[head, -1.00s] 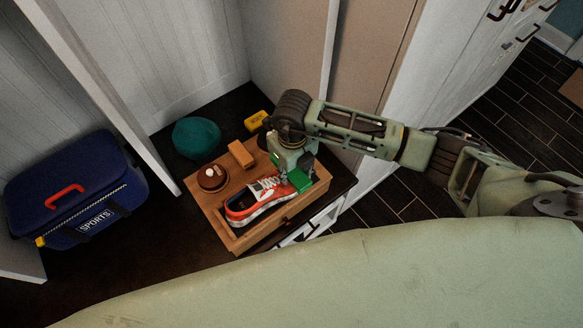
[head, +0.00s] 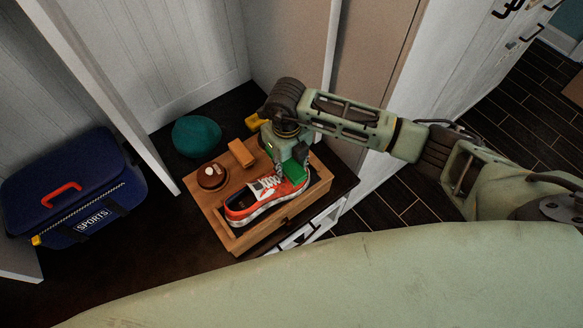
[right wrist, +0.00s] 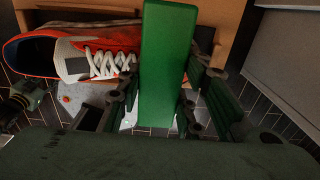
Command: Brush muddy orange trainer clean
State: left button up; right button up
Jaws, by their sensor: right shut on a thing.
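The orange trainer (head: 245,208), with white laces and a pale sole, lies in the wooden tray (head: 224,232) on a dark bench top. It also shows in the right wrist view (right wrist: 113,42), at upper left. My right gripper (head: 293,162) is above the toe end of the trainer. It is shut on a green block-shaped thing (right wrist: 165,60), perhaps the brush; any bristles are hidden. The green thing (head: 297,178) is close over the trainer's toe; I cannot tell whether they touch. My left gripper is not in view.
A round brown tin (head: 212,177) and a tan block (head: 241,152) sit in the tray's back part. A teal cap-like thing (head: 196,137) and a yellow item (head: 254,121) are behind it. A blue sports bag (head: 75,190) stands at left. White panels enclose the bench.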

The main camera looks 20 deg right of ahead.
jog(key=shift+w+a, duration=0.15)
jog(key=shift+w, duration=0.3)
dwell(0.3)
jog(key=shift+s, duration=0.1)
jog(key=shift+s+d+r, duration=0.1)
jog(key=shift+s+d, duration=0.15)
jog(key=shift+s, duration=0.25)
jog(key=shift+s+d+p, duration=0.2)
jog(key=shift+s+p, duration=0.2)
jog(key=shift+s, duration=0.2)
jog(key=shift+s+d+p, duration=0.2)
jog(key=shift+s+p, duration=0.15)
jog(key=shift+s, duration=0.2)
jog(key=shift+f, duration=0.2)
jog(key=shift+w, duration=0.1)
jog(key=shift+w+a+b, duration=0.3)
jog(key=shift+w+b, duration=0.25)
jog(key=shift+w, duration=0.1)
jog(key=shift+w+a+b, duration=0.25)
jog(key=shift+w+b, duration=0.25)
jog(key=shift+w, duration=0.15)
jog(key=shift+w+a+r, duration=0.1)
jog(key=shift+w+r, duration=0.05)
jog(key=shift+w, duration=0.2)
